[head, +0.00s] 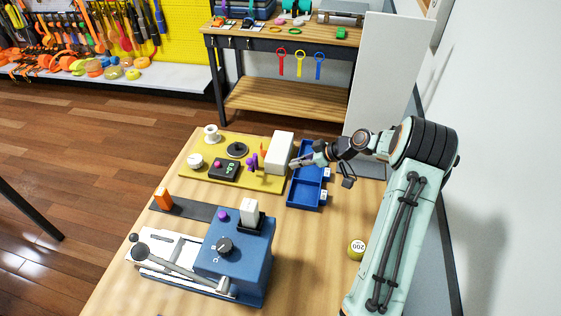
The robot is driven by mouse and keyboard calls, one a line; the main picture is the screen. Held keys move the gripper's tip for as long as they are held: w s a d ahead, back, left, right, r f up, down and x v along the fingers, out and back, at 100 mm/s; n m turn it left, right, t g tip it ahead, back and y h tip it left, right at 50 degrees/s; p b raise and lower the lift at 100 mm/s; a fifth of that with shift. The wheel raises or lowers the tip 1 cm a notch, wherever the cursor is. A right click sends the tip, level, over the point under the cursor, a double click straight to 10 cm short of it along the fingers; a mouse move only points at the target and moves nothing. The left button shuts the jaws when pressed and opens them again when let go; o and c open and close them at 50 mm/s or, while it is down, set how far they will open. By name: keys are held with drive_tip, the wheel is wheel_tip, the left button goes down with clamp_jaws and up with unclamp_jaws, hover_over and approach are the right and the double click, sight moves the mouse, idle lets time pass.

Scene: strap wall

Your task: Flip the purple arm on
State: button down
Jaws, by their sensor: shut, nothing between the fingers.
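A small purple arm (251,162) stands on the yellow board (262,184), just left of a white block (279,152). It is small, and I cannot tell which way it is flipped. My gripper (294,164) is shut and empty. It points left above the blue tray, at the right side of the white block and apart from the purple arm. The white block lies between them in the picture. I cannot tell whether the fingertips touch the block.
The yellow board also holds a dark box with a display (224,170), a black disc (237,149) and white spools. A blue tray (309,204) lies right of it. A blue machine (233,259) with a dial stands in front.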

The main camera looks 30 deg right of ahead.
sight(251, 167)
drive_tip(key=x, duration=0.8)
drive_tip(key=shift+w+a+f, duration=0.2)
drive_tip(key=shift+f, duration=0.05)
drive_tip(key=shift+w+a+r, duration=0.2)
drive_tip(key=shift+w+a, duration=0.35)
drive_tip(key=shift+w, duration=0.3)
drive_tip(key=shift+w+a+r, duration=0.15)
drive_tip(key=shift+w+a, duration=0.4)
drive_tip(key=shift+w, duration=0.3)
